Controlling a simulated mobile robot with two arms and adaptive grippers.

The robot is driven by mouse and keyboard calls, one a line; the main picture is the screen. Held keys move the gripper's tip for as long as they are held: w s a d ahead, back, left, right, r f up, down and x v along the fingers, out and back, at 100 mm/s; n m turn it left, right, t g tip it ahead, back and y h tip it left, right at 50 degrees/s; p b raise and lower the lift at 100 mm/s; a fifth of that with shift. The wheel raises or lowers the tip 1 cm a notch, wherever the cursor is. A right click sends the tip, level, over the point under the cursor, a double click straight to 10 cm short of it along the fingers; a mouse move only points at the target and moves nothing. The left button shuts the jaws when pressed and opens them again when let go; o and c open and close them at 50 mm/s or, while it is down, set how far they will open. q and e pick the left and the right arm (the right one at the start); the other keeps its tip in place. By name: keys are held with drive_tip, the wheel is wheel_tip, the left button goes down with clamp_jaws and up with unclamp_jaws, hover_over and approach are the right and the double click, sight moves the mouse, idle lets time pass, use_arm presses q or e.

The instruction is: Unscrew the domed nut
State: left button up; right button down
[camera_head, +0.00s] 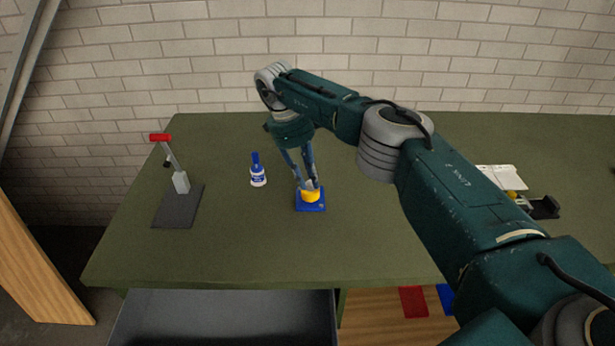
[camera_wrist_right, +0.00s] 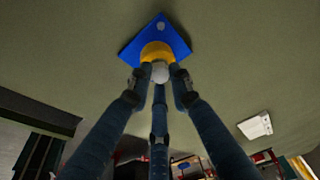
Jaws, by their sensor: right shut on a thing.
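A blue square base plate (camera_head: 312,206) lies on the green table, with a round yellow part (camera_head: 311,196) on it. The base plate (camera_wrist_right: 180,42) and the yellow part (camera_wrist_right: 155,50) also show in the right wrist view. A grey-white rounded piece, the domed nut (camera_wrist_right: 160,72), sits at the yellow part between the fingertips. My right gripper (camera_head: 311,186) reaches down from above, and its fingers (camera_wrist_right: 160,76) are shut around the domed nut. In the head view the fingers mostly hide the nut. My left gripper is not in view.
A grey stand with a red-handled lever (camera_head: 181,183) is farther left. White papers (camera_head: 501,177) and a black item (camera_head: 544,207) lie at the right. The table's front middle is clear.

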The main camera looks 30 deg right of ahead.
drive_tip(key=shift+s+d+r+n+p, duration=0.15)
drive_tip(key=shift+d+n+p, duration=0.2)
drive_tip(key=shift+n+p, duration=0.15)
drive_tip(key=shift+n+t+h+p, duration=0.3)
drive_tip(key=shift+n+p, duration=0.05)
drive_tip(key=shift+n, duration=1.65)
drive_tip(key=shift+d, duration=0.1)
drive_tip(key=shift+r+p, duration=0.25)
drive_tip(key=shift+p, duration=0.15)
drive_tip(key=shift+r+t+p, duration=0.3)
drive_tip(key=shift+r, duration=0.15)
drive_tip(key=shift+d+r, duration=0.15)
drive_tip(key=shift+r, duration=0.15)
